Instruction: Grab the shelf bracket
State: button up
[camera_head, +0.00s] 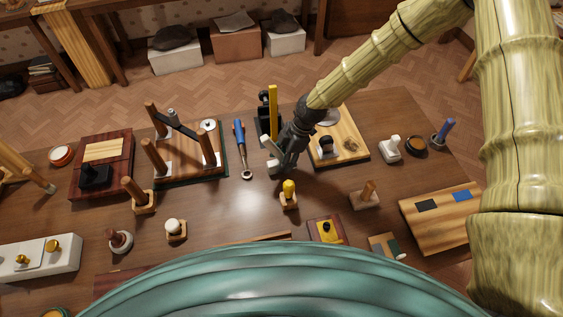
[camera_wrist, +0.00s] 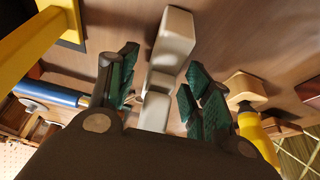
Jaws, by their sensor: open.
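A pale grey, blocky, stepped piece, which looks like the shelf bracket (camera_wrist: 173,38), lies between the two fingers of my gripper (camera_wrist: 160,82) in the wrist view. My gripper is open, with a dark green pad on each side of the piece and a visible gap at the right. In the head view my gripper (camera_head: 283,154) is low over the middle of the table, and the pale bracket (camera_head: 275,168) shows beside its fingertips. Part of the bracket is hidden by the gripper, and I cannot tell whether the fingers touch it.
A yellow upright bar (camera_head: 273,108) stands just behind my gripper. A wooden board (camera_head: 350,147) is close on the right. Bare tabletop (camera_head: 235,205) shows at front left.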

grip_shut()
dwell(0.5)
